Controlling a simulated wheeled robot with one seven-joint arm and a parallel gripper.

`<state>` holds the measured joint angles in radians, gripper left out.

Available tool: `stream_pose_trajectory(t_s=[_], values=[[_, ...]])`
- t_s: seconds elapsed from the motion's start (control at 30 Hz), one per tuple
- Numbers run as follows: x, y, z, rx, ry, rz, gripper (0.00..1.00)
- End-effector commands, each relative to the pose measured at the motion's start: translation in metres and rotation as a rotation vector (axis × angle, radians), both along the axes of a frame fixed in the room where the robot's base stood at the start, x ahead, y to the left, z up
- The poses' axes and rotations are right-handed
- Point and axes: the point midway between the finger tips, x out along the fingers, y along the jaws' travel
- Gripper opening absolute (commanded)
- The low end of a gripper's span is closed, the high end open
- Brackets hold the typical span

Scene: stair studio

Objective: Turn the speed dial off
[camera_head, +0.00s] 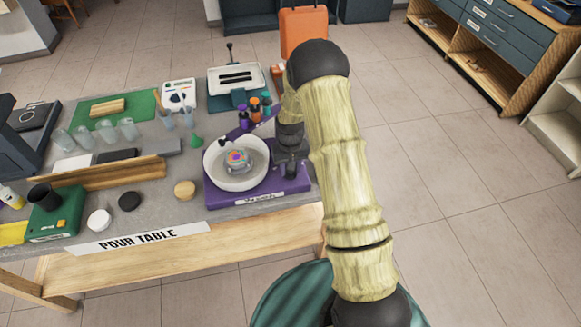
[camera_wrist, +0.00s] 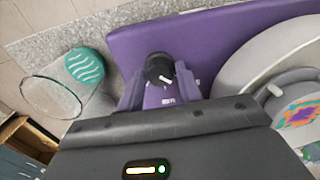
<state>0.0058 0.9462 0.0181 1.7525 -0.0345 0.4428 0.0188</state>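The speed dial (camera_wrist: 159,69) is a black round knob with a white pointer line, on the purple base (camera_wrist: 225,32) of a machine. A small white mark lies beside it. In the head view the purple base (camera_head: 225,199) carries a white bowl (camera_head: 214,164), and my gripper is over its right end, hiding the dial. My gripper (camera_wrist: 160,88) is open in the wrist view, one finger on each side of the dial. I cannot tell whether the fingers touch it. A multicoloured piece (camera_head: 237,157) sits in the bowl.
The grey table (camera_head: 150,208) holds clear cups (camera_head: 127,129), a wooden bar (camera_head: 100,185), a green box (camera_head: 56,215) and a tray press (camera_head: 236,79). Open tiled floor (camera_head: 470,220) lies to the right.

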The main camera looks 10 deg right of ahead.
Motion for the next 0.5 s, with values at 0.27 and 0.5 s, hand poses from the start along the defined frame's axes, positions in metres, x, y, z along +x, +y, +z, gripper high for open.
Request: stream_pose_trajectory(t_s=[0.27, 0.5], values=[[0.0, 0.0, 0.0, 0.0, 0.0, -0.001, 0.52], [0.0006, 0.0, 0.0068, 0.0, -0.002, -0.002, 0.52]])
